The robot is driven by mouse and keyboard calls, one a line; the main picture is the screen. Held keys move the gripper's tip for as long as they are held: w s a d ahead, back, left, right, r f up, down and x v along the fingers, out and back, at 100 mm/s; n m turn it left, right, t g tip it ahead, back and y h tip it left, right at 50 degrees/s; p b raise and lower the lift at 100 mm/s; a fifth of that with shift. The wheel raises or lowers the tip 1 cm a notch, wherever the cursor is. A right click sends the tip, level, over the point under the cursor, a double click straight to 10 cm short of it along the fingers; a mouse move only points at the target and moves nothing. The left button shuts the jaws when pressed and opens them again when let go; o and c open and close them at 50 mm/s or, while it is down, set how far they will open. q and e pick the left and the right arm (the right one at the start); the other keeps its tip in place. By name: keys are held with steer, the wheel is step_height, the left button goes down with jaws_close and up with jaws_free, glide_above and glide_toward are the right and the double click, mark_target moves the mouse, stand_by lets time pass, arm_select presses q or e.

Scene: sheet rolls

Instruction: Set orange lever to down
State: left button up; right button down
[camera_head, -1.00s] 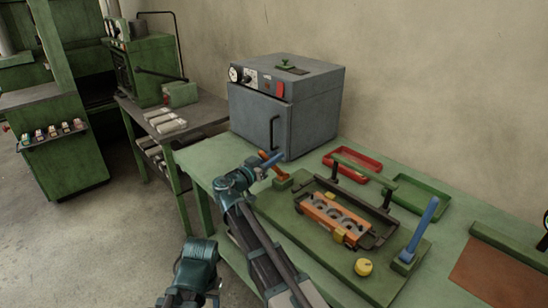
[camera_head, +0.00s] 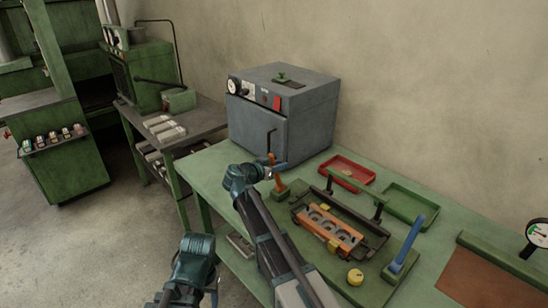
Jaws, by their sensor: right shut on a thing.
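A blue lever (camera_head: 408,244) and a yellow knob (camera_head: 355,277) are on the plate's right side. An orange block with holes (camera_head: 328,229) lies mid-plate. A grey oven (camera_head: 310,115) stands behind the orange lever. Red (camera_head: 347,172) and green (camera_head: 418,203) trays lie at the back.

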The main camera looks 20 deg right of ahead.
arm_select(q)
step_height(320, 180, up, 8)
steer(key=p, duration=0.6)
steer(key=shift+r+p, duration=0.2)
steer(key=shift+p, duration=0.2)
arm_select(e)
steer(key=shift+w+d+f+m+g+y, duration=0.1)
steer(key=shift+w+d+f+g+y, duration=0.1)
steer(key=shift+w+d+g+y, duration=0.5)
steer(key=shift+w+d+f+m+g+y, duration=0.1)
steer(key=shift+w+d+f+g+y, duration=0.2)
steer(key=shift+d+y, duration=0.75)
steer(key=shift+w+d+f+m+g+y, duration=0.1)
steer(key=shift+w+d+g+y, duration=0.2)
steer(key=shift+d+g+y, duration=0.55)
steer(key=shift+t, duration=0.25)
steer(key=c, duration=0.7)
jaws_free()
steer(key=shift+f, duration=0.1)
steer(key=shift+c, duration=0.2)
